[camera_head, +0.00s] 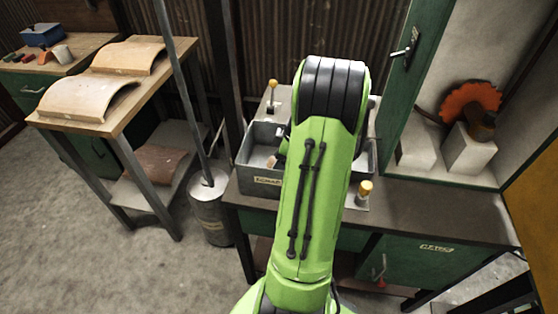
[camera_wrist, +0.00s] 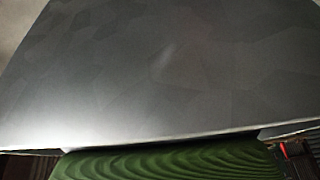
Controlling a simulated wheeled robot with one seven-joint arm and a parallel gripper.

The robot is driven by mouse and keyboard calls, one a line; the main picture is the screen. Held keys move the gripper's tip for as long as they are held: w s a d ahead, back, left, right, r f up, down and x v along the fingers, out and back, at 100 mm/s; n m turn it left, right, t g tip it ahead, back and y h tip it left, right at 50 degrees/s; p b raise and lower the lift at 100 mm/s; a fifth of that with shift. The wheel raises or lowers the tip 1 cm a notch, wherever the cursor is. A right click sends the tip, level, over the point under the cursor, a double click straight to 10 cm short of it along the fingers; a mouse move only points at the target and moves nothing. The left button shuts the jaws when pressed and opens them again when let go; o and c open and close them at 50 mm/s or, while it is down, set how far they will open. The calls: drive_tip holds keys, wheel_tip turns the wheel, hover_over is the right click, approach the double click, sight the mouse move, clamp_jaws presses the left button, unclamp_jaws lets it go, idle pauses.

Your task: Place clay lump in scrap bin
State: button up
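A grey metal bin (camera_head: 245,178) with a label on its front stands on the dark workbench (camera_head: 430,200); the label is too small to read surely, and I take this for the scrap bin. My green arm covers its middle. A small brownish patch (camera_head: 272,162) shows inside its left part; I cannot tell whether it is the clay lump. No clay lump can be made out elsewhere. My gripper is hidden behind my arm in the head view, and no fingers show in the wrist view. The wrist view is filled by a grey surface (camera_wrist: 170,70) close up, with a green grained surface (camera_wrist: 170,163) below.
A yellow-knobbed lever (camera_head: 272,90) stands behind the bin and another yellow knob (camera_head: 365,188) at its front right. A green post (camera_head: 408,80) rises at right, beside a shelf with an orange toothed disc (camera_head: 468,100). A side table (camera_head: 115,115) with curved tiles stands left.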

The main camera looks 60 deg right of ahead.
drive_tip(key=shift+o, duration=0.7)
drive_tip(key=shift+r, duration=0.1)
drive_tip(key=shift+r, duration=0.35)
drive_tip(key=p+v, duration=0.4)
drive_tip(key=v, duration=0.8)
drive_tip(key=w+a+r+m+h, duration=0.1)
drive_tip(key=w+a+r, duration=0.2)
drive_tip(key=a, duration=0.6)
drive_tip(key=w+a+r, duration=0.4)
drive_tip(key=a, duration=0.5)
drive_tip(key=s+a+m, duration=0.1)
drive_tip(key=s+a, duration=0.4)
drive_tip(key=a, duration=0.2)
drive_tip(key=s+a+m+t, duration=0.1)
drive_tip(key=s+a+m, duration=0.1)
drive_tip(key=s+a, duration=0.3)
drive_tip(key=a+r, duration=0.1)
drive_tip(key=a, duration=0.2)
drive_tip(key=shift+s+m+t+h, duration=0.2)
drive_tip(key=shift+m+t+h, duration=0.1)
drive_tip(key=shift+h, duration=0.1)
